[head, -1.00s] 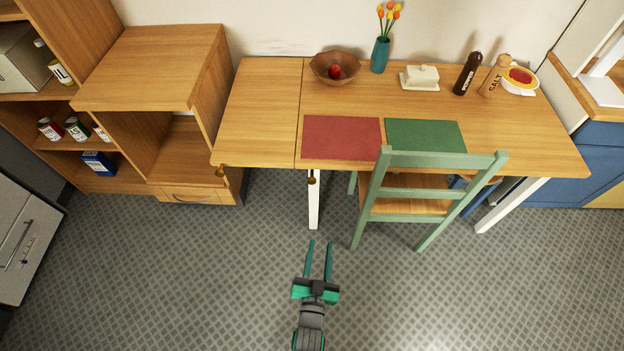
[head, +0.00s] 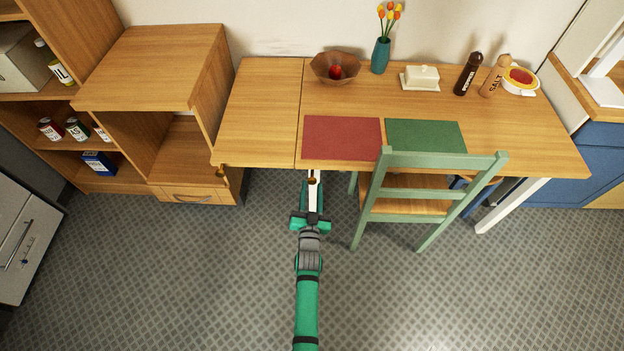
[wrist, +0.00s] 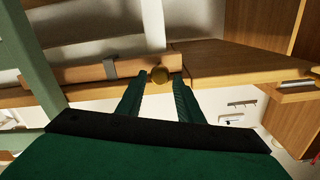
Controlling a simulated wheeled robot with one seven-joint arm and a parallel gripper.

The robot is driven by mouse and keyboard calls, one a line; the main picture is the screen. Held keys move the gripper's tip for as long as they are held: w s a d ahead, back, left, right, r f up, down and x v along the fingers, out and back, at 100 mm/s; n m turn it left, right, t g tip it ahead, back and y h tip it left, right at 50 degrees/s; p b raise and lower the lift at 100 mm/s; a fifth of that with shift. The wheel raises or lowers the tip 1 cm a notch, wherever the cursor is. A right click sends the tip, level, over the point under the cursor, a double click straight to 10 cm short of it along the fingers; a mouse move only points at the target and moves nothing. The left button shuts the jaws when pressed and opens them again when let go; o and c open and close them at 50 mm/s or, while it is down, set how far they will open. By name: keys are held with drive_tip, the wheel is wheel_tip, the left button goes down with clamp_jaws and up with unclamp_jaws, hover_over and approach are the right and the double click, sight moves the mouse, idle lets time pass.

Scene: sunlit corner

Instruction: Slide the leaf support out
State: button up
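The leaf support shows in the wrist view as a wooden bar (wrist: 85,73) under the tabletop, passing a grey bracket. A round brass knob (wrist: 158,74) is near its end; it also shows in the head view (head: 312,180) below the table's front edge. The leaf (head: 258,115) is the left section of the table, level with the rest beyond a seam. My gripper (wrist: 160,80) is open, with one finger on each side of the knob and gaps visible. In the head view my gripper (head: 312,182) is at the front edge, in front of a white leg.
A green chair (head: 430,160) stands close on the right, under the table's front. A wooden shelf unit (head: 150,70) stands left of the leaf. Placemats, a bowl (head: 335,68) and a vase (head: 380,54) are on the table. The floor in front is clear.

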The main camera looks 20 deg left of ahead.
sight(312, 183)
drive_tip(key=shift+x, duration=2.35)
clamp_jaws()
